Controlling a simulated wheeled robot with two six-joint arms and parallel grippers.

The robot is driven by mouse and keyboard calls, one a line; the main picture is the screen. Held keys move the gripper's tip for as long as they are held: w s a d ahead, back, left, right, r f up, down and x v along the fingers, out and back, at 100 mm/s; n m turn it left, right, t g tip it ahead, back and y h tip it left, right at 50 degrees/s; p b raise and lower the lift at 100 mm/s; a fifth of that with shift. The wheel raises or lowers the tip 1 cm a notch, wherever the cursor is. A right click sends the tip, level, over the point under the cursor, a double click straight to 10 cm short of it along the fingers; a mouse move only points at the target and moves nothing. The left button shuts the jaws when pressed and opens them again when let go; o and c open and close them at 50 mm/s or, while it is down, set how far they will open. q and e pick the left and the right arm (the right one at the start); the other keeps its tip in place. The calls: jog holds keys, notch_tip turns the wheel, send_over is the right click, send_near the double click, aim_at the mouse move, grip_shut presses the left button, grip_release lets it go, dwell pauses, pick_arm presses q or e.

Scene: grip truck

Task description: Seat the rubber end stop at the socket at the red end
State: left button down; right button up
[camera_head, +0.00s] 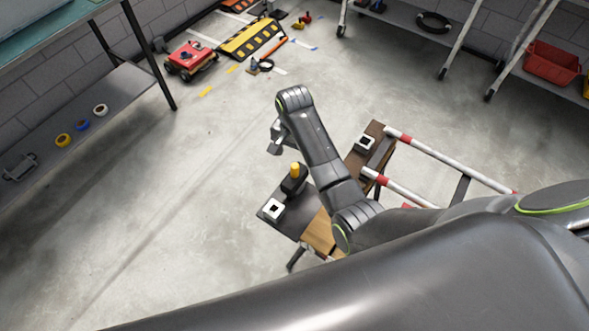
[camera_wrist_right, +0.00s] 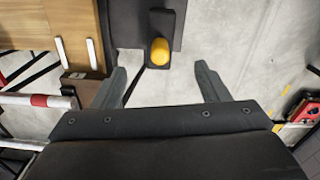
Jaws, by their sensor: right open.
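A black block with a yellow knob (camera_head: 295,170), which looks like the rubber end stop, stands on a dark plate (camera_head: 264,198) at the near left of the bench. In the right wrist view its yellow knob (camera_wrist_right: 160,51) lies just beyond the fingertips, between their lines. My right gripper (camera_head: 274,141) is open and empty, above and beyond the block in the head view; the wrist view also shows it open (camera_wrist_right: 160,68). One white-rimmed square socket (camera_head: 273,209) is beside the block; another (camera_head: 364,143) is near the red-banded rails (camera_head: 398,135). My left gripper is out of view.
My right arm crosses above the wooden bench top (camera_head: 320,234) and hides part of it. White rails with red bands extend to the right. A red machine (camera_head: 191,60) and a yellow-black ramp (camera_head: 250,39) lie far back. The floor left of the bench is clear.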

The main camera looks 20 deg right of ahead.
aim_at(295, 166)
notch_tip(295, 166, down, 6)
jog(key=shift+d+r, duration=0.1)
jog(key=shift+r, duration=0.1)
notch_tip(295, 166, down, 4)
jog(key=shift+r, duration=0.2)
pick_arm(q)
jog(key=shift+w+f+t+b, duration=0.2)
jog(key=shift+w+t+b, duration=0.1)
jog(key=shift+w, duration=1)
pick_arm(e)
jog(key=shift+f, duration=0.65)
jog(key=c, duration=1.2)
jog(key=o, duration=0.4)
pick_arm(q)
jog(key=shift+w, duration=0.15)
pick_arm(e)
jog(key=c, duration=0.3)
